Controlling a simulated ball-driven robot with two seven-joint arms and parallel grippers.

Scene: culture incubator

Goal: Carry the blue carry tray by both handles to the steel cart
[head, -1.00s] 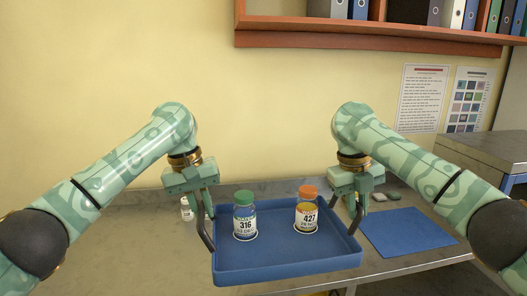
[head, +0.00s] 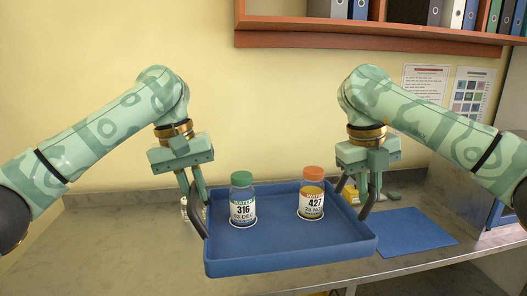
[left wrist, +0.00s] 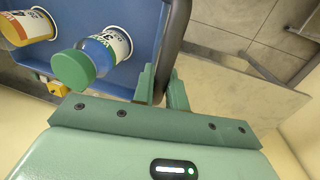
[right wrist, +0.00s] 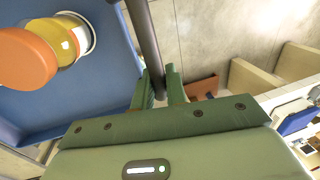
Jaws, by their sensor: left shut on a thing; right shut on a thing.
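The blue carry tray (head: 290,256) hangs level between my two grippers, above the front of the grey bench. A green-capped bottle labelled 316 (head: 242,203) and an orange-capped bottle labelled 427 (head: 312,199) stand upright on it. My left gripper (head: 192,190) is shut on the tray's left dark handle (left wrist: 178,35). My right gripper (head: 367,183) is shut on the right dark handle (right wrist: 143,40). The steel cart cannot be made out for certain in these views.
The grey bench (head: 110,235) runs along the yellow wall, with a blue mat (head: 415,230) at the right. A small white-labelled bottle (head: 184,209) stands behind the tray's left side. A shelf with binders (head: 370,35) hangs above.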

